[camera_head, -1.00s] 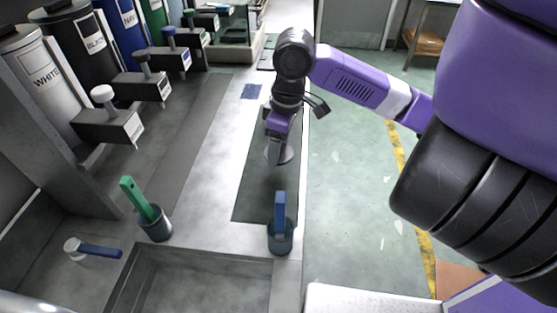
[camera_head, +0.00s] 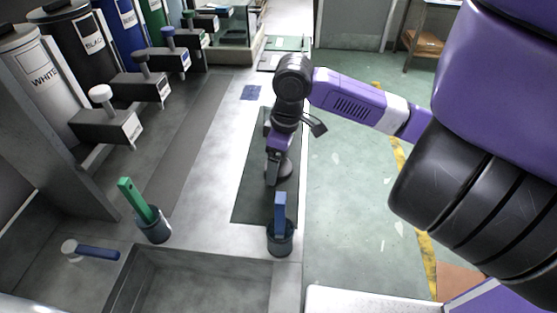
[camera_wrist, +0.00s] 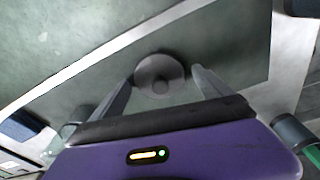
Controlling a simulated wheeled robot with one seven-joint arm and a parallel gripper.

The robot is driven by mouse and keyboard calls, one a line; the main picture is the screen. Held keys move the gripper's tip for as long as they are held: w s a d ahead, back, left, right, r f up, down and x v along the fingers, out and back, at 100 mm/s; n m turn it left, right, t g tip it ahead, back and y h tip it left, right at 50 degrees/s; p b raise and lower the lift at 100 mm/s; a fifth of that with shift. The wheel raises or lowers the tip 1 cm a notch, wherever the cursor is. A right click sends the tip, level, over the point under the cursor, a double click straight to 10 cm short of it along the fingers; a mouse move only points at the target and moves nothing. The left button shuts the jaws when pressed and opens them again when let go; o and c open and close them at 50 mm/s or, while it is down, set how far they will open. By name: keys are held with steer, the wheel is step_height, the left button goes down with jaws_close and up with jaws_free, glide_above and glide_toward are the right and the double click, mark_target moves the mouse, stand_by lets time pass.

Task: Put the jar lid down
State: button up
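The jar lid (camera_wrist: 152,68) is a grey disc with a small round knob in its middle. In the wrist view it lies between and just beyond my fingertips, knob towards the camera. In the head view the lid (camera_head: 284,170) is low over the dark green mat, apparently resting on it, partly hidden by my gripper (camera_head: 272,182). My gripper in the wrist view (camera_wrist: 163,77) has its two fingers spread wide, with neither finger touching the knob. Whether a fingertip touches the rim is hard to tell.
A dark cup with a blue-handled tool (camera_head: 280,240) stands near the mat's front end. A cup with a green-handled tool (camera_head: 153,229) stands left. A sunken basin (camera_head: 195,285) is in front. Labelled canisters (camera_head: 40,75) line the left. The mat (camera_head: 255,205) is otherwise clear.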

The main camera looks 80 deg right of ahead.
mark_target(284, 168)
step_height(284, 168, up, 12)
steer(key=s+p, duration=0.1)
steer(key=shift+s+r, duration=0.15)
steer(key=shift+s, duration=0.05)
stand_by(0.5)
steer(key=shift+a, duration=0.1)
stand_by(0.4)
